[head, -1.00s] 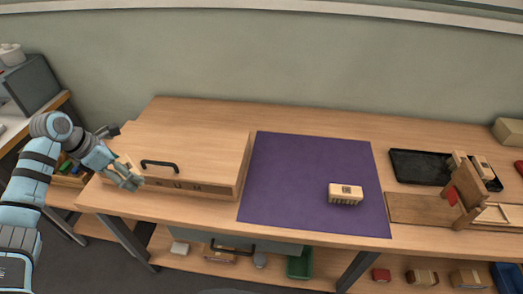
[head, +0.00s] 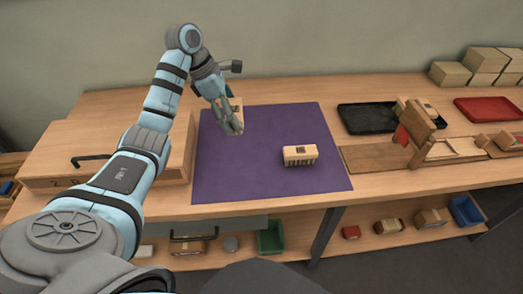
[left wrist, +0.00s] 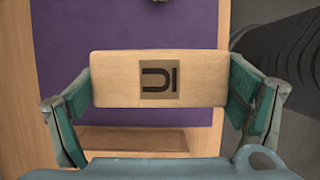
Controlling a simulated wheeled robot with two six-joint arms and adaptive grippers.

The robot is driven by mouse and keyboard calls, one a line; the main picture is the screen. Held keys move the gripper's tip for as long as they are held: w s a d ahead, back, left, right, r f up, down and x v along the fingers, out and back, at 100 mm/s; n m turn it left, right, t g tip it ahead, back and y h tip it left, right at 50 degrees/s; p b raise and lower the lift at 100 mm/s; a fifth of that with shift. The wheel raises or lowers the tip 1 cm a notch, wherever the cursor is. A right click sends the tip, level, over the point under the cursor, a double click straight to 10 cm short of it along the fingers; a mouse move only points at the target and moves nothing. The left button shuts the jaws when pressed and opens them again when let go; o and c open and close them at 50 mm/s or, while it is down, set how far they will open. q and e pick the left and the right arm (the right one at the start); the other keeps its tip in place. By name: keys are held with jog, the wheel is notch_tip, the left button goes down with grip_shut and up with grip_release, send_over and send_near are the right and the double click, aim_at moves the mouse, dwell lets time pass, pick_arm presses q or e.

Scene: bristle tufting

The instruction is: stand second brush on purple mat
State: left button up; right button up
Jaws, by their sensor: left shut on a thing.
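My left gripper (head: 232,122) is shut on a wooden brush block (left wrist: 115,80), gripped by its two ends above the left part of the purple mat (head: 245,180). In the left wrist view the block's top shows a dark square mark; its underside is hidden. In the head view the fingers cover most of it. Another brush (head: 299,155) stands bristles down on the right half of the mat, apart from the gripper. The mat also shows in the left wrist view (left wrist: 185,25). My right gripper is not in view.
A wooden box with a black handle (head: 91,160) stands left of the mat. To the right are a black tray (head: 365,118), a wooden fixture (head: 415,135) and a red tray (head: 490,110). The mat's front and middle are clear.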

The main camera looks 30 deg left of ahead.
pick_arm(q)
jog(key=b, duration=0.7)
send_over(243, 166)
jog(key=s+a, duration=0.1)
notch_tip(243, 166, down, 10)
notch_tip(243, 166, down, 9)
jog(key=shift+a+r+b, duration=0.1)
jog(key=shift+b, duration=0.35)
jog(key=shift+f, duration=0.25)
jog(key=o, duration=0.9)
jog(key=shift+r, duration=0.1)
jog(key=shift+o, duration=0.2)
